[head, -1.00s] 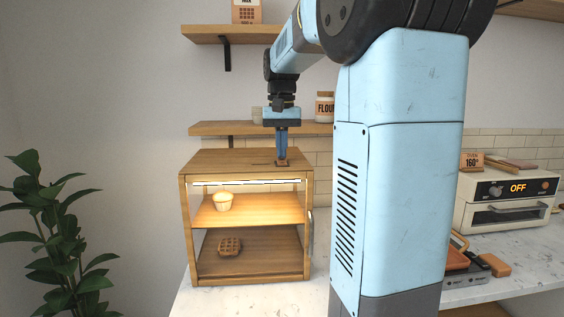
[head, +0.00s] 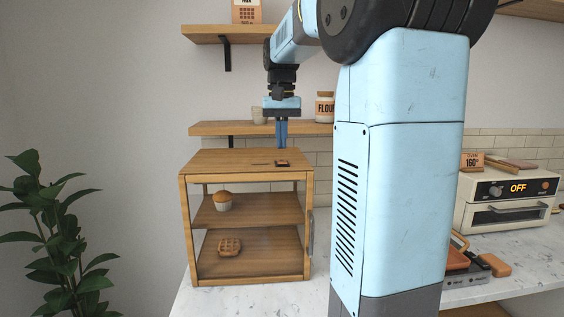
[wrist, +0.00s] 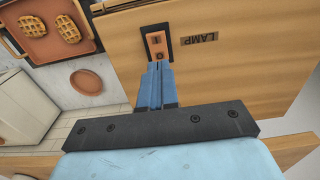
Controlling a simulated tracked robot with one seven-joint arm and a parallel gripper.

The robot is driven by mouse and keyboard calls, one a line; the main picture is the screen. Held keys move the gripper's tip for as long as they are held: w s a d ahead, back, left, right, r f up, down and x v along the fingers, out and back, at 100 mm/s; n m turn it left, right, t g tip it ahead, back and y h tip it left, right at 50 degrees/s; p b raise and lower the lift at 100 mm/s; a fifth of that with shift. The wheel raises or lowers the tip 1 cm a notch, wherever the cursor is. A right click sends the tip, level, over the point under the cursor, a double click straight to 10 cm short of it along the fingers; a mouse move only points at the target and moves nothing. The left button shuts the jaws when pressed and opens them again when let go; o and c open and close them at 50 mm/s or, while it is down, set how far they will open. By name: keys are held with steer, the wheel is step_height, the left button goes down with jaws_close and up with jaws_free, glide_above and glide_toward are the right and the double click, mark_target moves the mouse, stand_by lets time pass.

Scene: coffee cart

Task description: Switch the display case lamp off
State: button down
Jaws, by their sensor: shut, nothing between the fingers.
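The wooden display case (head: 187,230) stands on the counter, and its lamp is dark. A muffin (head: 223,201) sits on its upper shelf and a waffle (head: 229,246) on its floor. The lamp switch (head: 282,163) is on the case top; in the wrist view the orange rocker switch (wrist: 157,42) sits in a dark plate beside the LAMP label (wrist: 197,39). My gripper (head: 281,146) is shut and empty, pointing down just above the switch and apart from it in the head view. In the wrist view its fingertips (wrist: 160,66) cover part of the switch's near end.
A wall shelf (head: 220,128) with a flour jar (head: 325,106) and a cup is close behind my gripper. An oven (head: 507,203) reading OFF stands at the right. A plant (head: 60,240) is at the left. The wrist view shows a tray (wrist: 50,30) of waffles.

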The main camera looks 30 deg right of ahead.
steer(key=shift+r, duration=2)
